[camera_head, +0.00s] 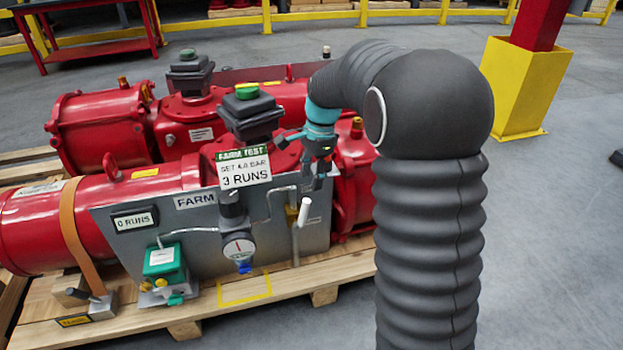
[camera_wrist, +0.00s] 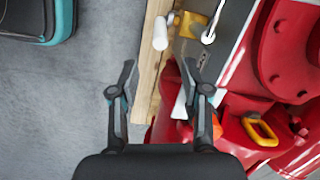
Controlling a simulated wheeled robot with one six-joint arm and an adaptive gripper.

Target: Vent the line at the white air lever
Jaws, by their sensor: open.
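The white air lever (camera_head: 304,212) sticks out from the right end of the grey panel, beside a brass valve body (camera_head: 291,214). In the wrist view the white lever (camera_wrist: 161,33) shows end-on at the top, with the brass body (camera_wrist: 192,24) to its right. My gripper (camera_head: 318,175) is above the lever in the head view, in front of the red actuator. In the wrist view my gripper (camera_wrist: 158,75) is open, its fingers apart with nothing between them. The lever lies beyond the fingertips, and no contact shows.
The grey panel (camera_head: 196,243) carries a gauge (camera_head: 238,250), a green box (camera_head: 163,262) and a "0 RUNS" display (camera_head: 134,219). Red actuators (camera_head: 62,228) rest on a wooden pallet (camera_head: 345,264). A yellow-based column (camera_head: 524,85) stands behind at right.

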